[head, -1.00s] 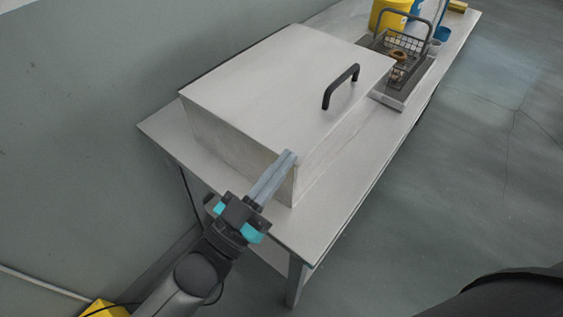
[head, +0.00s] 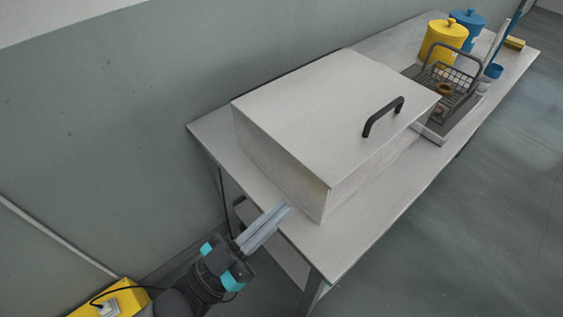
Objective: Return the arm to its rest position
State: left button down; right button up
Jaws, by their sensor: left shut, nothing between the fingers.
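My left gripper (head: 287,207) comes in from the lower left, with its grey fingers together and nothing between them. Its fingertips show over the near end of the table (head: 213,128), close to the near end of the ultrasonic tank (head: 320,100). I cannot tell whether they touch anything. The tank is a large pale box with its lid down and a black handle (head: 383,117) on top. My right gripper is not in view.
Behind the tank, a wire basket (head: 463,80) with a brownish ring-shaped part (head: 444,89) stands on a grey tray (head: 436,137). A yellow container (head: 443,42) and a blue one (head: 470,25) stand farther back. A yellow box (head: 125,303) is at lower left. The floor at right is clear.

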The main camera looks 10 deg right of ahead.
pick_arm(q)
jog(key=w+a+f+n+y, duration=0.25)
jog(key=a+f+y, duration=0.2)
jog(key=f, duration=0.65)
jog(key=w+a+f+n+y, duration=0.2)
jog(key=w+a+f+y, duration=0.3)
jog(key=f, duration=0.6)
jog(key=s+a+f+n+g+y, duration=0.2)
jog(key=s+a+f+y, duration=0.25)
jog(key=f, duration=0.65)
jog(key=s+a+f+n+g+y, duration=0.25)
jog(key=s+a+f+g, duration=0.3)
jog(key=s+f, duration=0.75)
jog(key=s+a+f+g+y, duration=0.1)
jog(key=s+f+g+y, duration=0.1)
jog(key=s, duration=1.3)
jog(key=shift+a+f+g, duration=0.2)
jog(key=shift+f+g, duration=0.2)
jog(key=shift+g, duration=0.35)
